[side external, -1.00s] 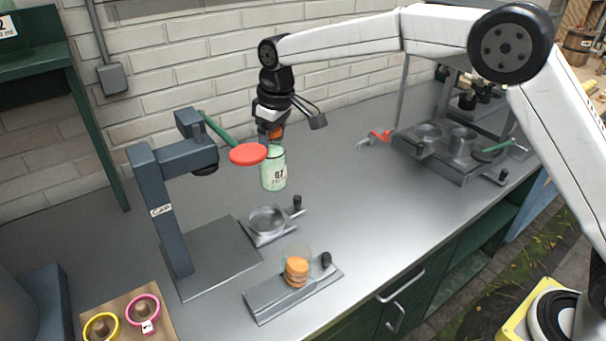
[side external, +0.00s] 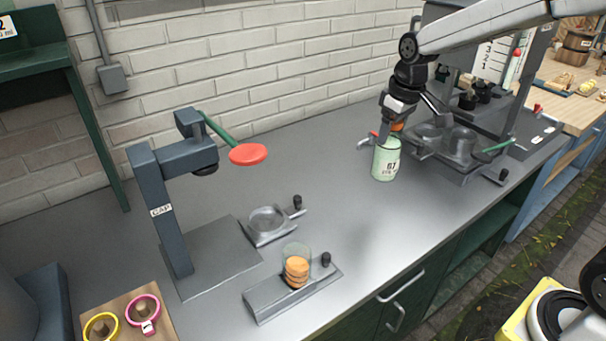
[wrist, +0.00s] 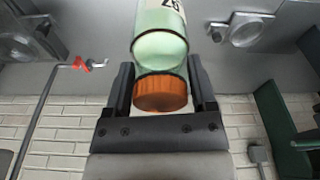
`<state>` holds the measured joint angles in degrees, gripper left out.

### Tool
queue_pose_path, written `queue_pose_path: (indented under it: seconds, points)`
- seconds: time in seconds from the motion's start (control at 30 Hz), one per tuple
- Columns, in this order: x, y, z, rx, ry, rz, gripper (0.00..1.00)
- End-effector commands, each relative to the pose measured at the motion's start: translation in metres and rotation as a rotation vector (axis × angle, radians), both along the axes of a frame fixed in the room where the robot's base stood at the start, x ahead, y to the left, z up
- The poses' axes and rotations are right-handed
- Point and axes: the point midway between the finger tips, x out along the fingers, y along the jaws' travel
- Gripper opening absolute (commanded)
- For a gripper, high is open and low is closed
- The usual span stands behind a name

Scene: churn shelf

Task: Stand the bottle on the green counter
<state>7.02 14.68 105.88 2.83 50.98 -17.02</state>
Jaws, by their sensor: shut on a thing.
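The bottle (side external: 386,160) is pale green with an orange cap and a printed label. It hangs upright below my gripper (side external: 396,125) in the side view, over the right half of the grey worktop. In the wrist view my gripper's two dark fingers (wrist: 162,88) stand on either side of the cap end of the bottle (wrist: 160,45), shut on it. I cannot tell whether the bottle's base touches the worktop. The long counter (side external: 440,255) has dark green fronts under a grey metal top (side external: 330,200).
A capping stand (side external: 160,210) with a red paddle is at left. A small dish fixture (side external: 267,222) and a tray with stacked orange discs (side external: 297,270) stand at centre. A metal machine (side external: 460,150) is close right of the bottle. A wooden table (side external: 570,105) lies beyond.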

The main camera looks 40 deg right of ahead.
Motion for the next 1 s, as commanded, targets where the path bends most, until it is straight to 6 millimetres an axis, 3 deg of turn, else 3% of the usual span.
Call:
queue_pose_path:
  seconds: [0.2, 0.5, 0.63, 1.0]
  points:
    - [-0.041, -0.031, -0.003, -0.002, -0.004, -0.076, 0.0]
    - [-0.074, -0.048, -0.009, -0.003, -0.004, -0.13, 0.0]
    - [-0.085, -0.053, -0.012, -0.003, -0.003, -0.148, 0.0]
    - [-0.084, -0.052, -0.053, -0.003, -0.001, -0.146, 0.0]
